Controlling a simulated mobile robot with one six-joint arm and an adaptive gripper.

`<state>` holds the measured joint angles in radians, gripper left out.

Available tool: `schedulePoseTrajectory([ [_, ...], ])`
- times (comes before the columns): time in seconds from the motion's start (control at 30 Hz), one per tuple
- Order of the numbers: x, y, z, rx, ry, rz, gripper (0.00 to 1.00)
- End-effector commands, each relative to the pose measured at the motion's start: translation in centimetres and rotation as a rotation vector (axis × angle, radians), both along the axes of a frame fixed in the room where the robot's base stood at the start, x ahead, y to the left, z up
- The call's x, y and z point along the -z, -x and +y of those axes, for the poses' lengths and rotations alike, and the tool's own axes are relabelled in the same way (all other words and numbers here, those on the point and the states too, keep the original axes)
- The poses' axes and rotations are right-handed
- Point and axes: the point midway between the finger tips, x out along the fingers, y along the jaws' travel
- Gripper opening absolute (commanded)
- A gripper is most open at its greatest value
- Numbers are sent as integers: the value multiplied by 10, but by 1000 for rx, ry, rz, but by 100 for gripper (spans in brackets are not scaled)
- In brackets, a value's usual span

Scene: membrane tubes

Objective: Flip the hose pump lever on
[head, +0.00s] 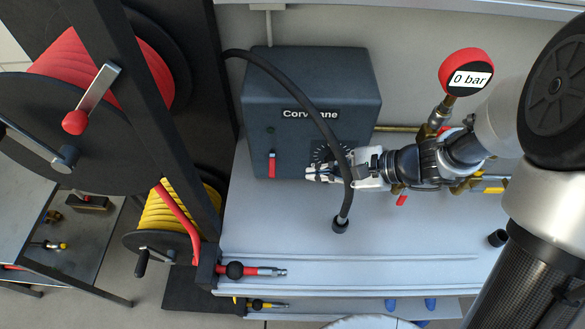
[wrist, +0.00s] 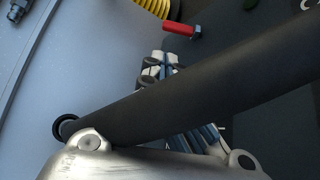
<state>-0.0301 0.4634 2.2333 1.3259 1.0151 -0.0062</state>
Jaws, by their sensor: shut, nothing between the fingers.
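The pump is a dark grey-blue box (head: 310,88) labelled "Corvane", standing against the wall on the bench. Its red lever (head: 271,165) is on the lower left of the front face and points down in the head view. In the wrist view the red lever (wrist: 180,29) lies just beyond my fingertips. My gripper (head: 308,173) is shut and empty, to the right of the lever and apart from it. The wrist view shows the closed fingertips (wrist: 160,66); a black hose crosses in front of the fingers and hides their middle part.
The black hose (head: 322,125) arches over the pump front down to a bench fitting (head: 340,226), very close to my gripper. A gauge (head: 467,74) reads 0 bar at the right. Red (head: 60,70) and yellow (head: 168,218) hose reels stand left. The front bench top is mostly clear.

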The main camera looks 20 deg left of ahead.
Motion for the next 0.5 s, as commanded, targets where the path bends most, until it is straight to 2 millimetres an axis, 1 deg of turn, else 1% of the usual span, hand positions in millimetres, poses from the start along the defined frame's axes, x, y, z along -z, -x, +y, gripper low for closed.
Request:
schedulePoseTrajectory([
  [0.17, 0, 0, 0, -1, 1, -1, 0],
  [0.27, 2, 0, 3, -3, 1, -1, 0],
  [0.37, 10, 1, 12, -5, 2, 0, 0],
  [0.5, 25, 1, 33, -6, 1, 1, 0],
])
